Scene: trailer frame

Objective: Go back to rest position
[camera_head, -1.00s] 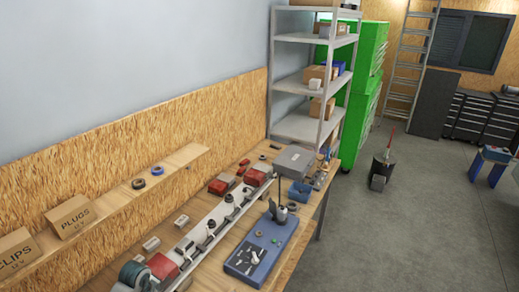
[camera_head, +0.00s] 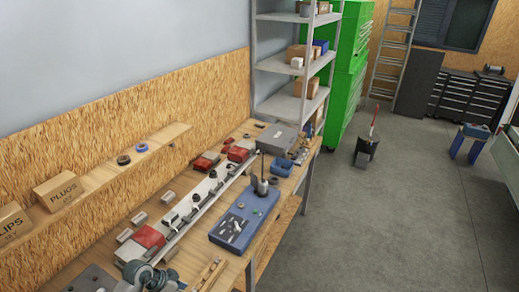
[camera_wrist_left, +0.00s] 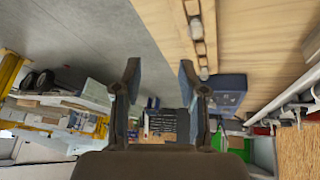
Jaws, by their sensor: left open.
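My left gripper (camera_wrist_left: 159,68) shows in the left wrist view with its two dark fingers apart and nothing between them. It is beside the workbench, whose wooden top (camera_wrist_left: 255,25) fills the upper right. The grey floor is at the upper left of that view. Neither gripper can be made out in the head view. My right gripper is not in view.
In the head view, a workbench (camera_head: 205,268) along the left wall carries a blue box (camera_head: 243,221), red and grey parts and a grey-green rounded device (camera_head: 146,276). Shelves (camera_head: 297,62) and a green cabinet (camera_head: 347,75) stand behind. The floor (camera_head: 400,225) at right is mostly clear.

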